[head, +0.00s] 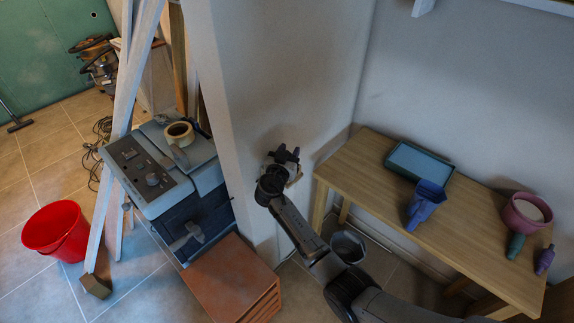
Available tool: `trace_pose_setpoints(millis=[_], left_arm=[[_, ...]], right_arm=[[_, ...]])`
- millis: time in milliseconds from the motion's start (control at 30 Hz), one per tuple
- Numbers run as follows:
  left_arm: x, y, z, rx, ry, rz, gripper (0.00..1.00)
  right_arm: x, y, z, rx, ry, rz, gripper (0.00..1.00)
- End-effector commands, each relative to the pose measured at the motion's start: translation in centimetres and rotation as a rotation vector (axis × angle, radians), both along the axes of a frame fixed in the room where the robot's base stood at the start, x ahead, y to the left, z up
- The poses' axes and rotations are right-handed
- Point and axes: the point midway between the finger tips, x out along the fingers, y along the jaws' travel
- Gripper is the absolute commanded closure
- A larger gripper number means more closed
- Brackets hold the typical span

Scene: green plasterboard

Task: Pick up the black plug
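My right gripper (284,156) is dark and sits at the end of my arm, close in front of the pale wall, left of the wooden table. A small beige piece (297,174) shows just beside it, partly hidden by the gripper. I cannot make out a black plug for certain; if one is at the gripper, it blends with the dark fingers. Whether the fingers are open or shut is too small to tell. My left gripper is not in view.
A grey machine (150,182) stands by the wall corner, near a reddish-brown box (225,282). A red bucket (56,230) stands on the tiles.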

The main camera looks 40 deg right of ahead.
Motion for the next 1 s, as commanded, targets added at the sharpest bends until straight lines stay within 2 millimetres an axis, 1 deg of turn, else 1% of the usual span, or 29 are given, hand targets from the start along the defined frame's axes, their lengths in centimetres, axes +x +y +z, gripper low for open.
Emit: trace_pose_setpoints(millis=[33, 300, 367, 567, 733, 867, 1000], left_arm=[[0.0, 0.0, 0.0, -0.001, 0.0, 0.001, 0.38], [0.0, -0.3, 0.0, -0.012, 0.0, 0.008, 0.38], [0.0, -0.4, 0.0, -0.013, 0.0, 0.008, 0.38], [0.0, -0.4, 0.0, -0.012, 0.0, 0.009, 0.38], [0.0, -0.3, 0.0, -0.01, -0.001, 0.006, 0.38], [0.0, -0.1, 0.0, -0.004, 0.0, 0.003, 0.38], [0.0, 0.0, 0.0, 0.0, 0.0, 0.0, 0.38]], right_arm=[[0.0, 0.0, 0.0, 0.0, 0.0, 0.0, 0.67], [0.0, 0.0, 0.0, 0.0, 0.0, 0.0, 0.93], [0.0, 0.0, 0.0, 0.0, 0.0, 0.0, 0.98], [0.0, 0.0, 0.0, 0.0, 0.0, 0.0, 0.98], [0.0, 0.0, 0.6, 0.001, -0.001, 0.0, 0.98], [0.0, 0.1, 2.0, 0.0, -0.004, 0.0, 0.98], [0.0, 0.0, 4.2, 0.002, -0.005, 0.0, 0.98]])
